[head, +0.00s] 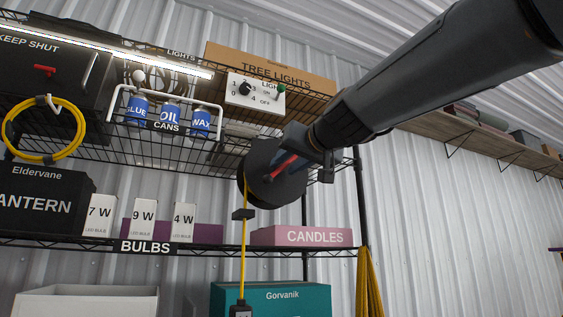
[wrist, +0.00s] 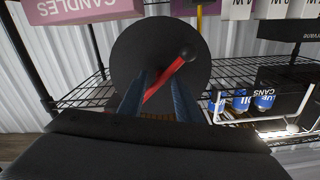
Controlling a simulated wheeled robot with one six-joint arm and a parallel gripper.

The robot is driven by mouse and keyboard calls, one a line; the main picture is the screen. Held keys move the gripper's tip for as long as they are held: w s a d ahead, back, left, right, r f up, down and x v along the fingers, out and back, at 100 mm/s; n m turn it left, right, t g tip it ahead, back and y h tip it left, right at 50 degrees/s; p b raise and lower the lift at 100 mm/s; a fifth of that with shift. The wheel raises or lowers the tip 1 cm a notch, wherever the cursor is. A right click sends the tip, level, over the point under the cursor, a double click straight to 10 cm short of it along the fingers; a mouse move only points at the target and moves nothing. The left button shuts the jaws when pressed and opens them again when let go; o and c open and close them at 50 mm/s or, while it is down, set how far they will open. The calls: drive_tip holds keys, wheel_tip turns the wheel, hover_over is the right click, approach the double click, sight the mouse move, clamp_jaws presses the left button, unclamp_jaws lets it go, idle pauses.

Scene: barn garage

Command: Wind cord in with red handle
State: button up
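A round black cord reel (head: 258,190) hangs under the upper wire shelf; its flat face fills the middle of the wrist view (wrist: 150,40). Its red handle (wrist: 170,78) runs diagonally across the face to a dark knob at upper right, and shows partly in the head view (head: 283,166). A yellow cord (head: 243,260) hangs straight down from the reel, through a small dark block, to a dark end piece (head: 241,311). My gripper (wrist: 159,82) is at the reel face, its two bluish fingers apart, one on each side of the handle. Contact with the handle cannot be told.
A control box (head: 255,93) with a dial and green-knobbed lever is above the reel. Cans (head: 168,116) sit behind a white rail to its left. A candles box (head: 302,236) and bulb boxes (head: 143,217) stand on the shelf below. Open space lies right of the shelving.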

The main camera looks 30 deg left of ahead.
drive_tip(key=shift+w+a, duration=0.25)
drive_tip(key=shift+a, duration=0.05)
clamp_jaws()
drive_tip(key=shift+a, duration=0.15)
drive_tip(key=shift+w+f, duration=0.1)
drive_tip(key=shift+f, duration=0.2)
idle(1.0)
